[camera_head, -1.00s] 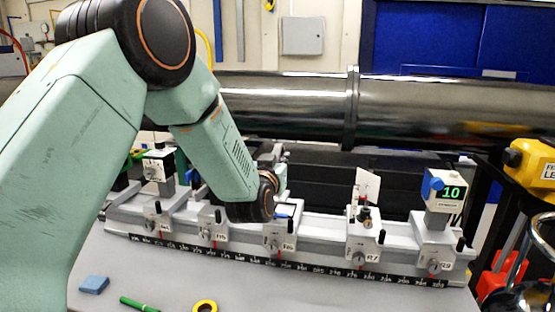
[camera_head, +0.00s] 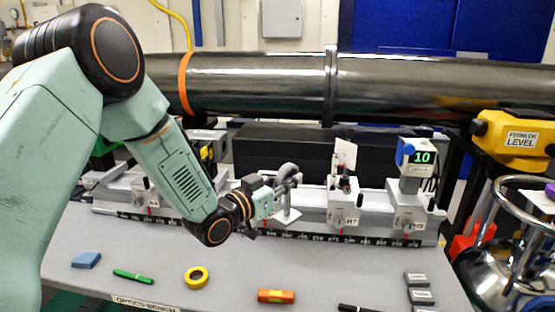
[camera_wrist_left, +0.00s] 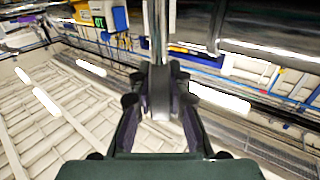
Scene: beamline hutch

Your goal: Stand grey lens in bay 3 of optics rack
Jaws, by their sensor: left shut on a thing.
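My left gripper (camera_head: 287,180) is shut on a small grey piece in front of the rail, which I take to be the grey lens (camera_head: 288,198). A thin post and a pale flat foot show below the fingers. In the left wrist view the fingers (camera_wrist_left: 160,95) close on a grey part, with a bright post (camera_wrist_left: 158,30) running up from it. The lens face is mostly hidden by the fingers. My right gripper is not in view.
A rail with several carriers (camera_head: 342,217) crosses the bench; one bears a box reading 10 (camera_head: 415,170). A blue block (camera_head: 86,260), green pen (camera_head: 133,276), yellow tape roll (camera_head: 196,277), orange level (camera_head: 276,296) and grey blocks (camera_head: 421,296) lie in front. A steel vessel (camera_head: 515,250) stands right.

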